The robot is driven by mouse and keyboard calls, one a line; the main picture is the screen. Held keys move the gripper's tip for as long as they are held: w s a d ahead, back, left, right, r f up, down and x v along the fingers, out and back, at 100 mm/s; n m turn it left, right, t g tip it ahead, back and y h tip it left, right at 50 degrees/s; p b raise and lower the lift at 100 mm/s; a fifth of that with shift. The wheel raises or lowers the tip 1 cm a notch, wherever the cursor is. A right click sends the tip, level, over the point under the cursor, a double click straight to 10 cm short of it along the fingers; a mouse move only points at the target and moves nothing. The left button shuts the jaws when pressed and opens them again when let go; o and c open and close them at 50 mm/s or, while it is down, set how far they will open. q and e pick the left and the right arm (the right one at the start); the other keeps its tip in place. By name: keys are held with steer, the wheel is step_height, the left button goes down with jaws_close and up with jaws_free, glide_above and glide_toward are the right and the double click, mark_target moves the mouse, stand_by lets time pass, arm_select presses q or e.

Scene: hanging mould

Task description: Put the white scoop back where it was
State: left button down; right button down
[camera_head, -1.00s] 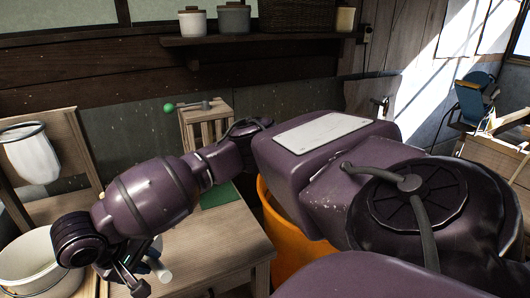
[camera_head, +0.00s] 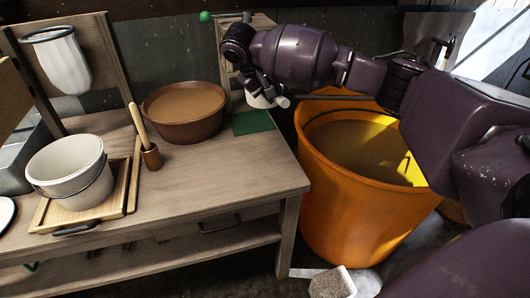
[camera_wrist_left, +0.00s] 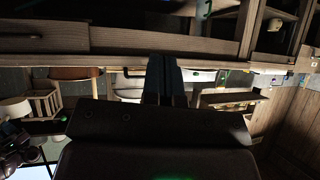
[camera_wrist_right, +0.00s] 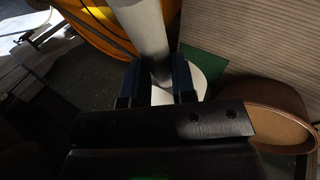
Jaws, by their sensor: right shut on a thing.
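The white scoop (camera_head: 280,101) is held by my right gripper (camera_head: 262,88) near the back right of the wooden table, beside the green mat (camera_head: 252,123). In the right wrist view the fingers (camera_wrist_right: 158,80) are shut on the scoop's pale shaft (camera_wrist_right: 146,30). A white round part (camera_wrist_right: 190,82) shows past the fingers, with the green mat (camera_wrist_right: 205,66) behind it. I cannot tell whether the scoop touches anything. My left gripper (camera_wrist_left: 164,75) shows only in its own wrist view, its fingers together with nothing visible between them.
An orange bucket (camera_head: 345,215) stands on the floor right of the table (camera_head: 225,175). A brown bowl (camera_head: 185,130), a wooden-handled tool in a brown cup (camera_head: 150,157) and a white bucket (camera_head: 70,175) stand on the table. A white cloth bag (camera_head: 60,62) hangs at left.

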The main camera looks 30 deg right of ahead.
step_height(320, 180, down, 20)
steer(key=b, duration=0.4)
steer(key=shift+r+b, duration=0.1)
steer(key=shift+b, duration=0.2)
steer(key=shift+r, duration=0.1)
steer(key=c, duration=0.9)
jaws_free()
steer(key=shift+c, duration=0.2)
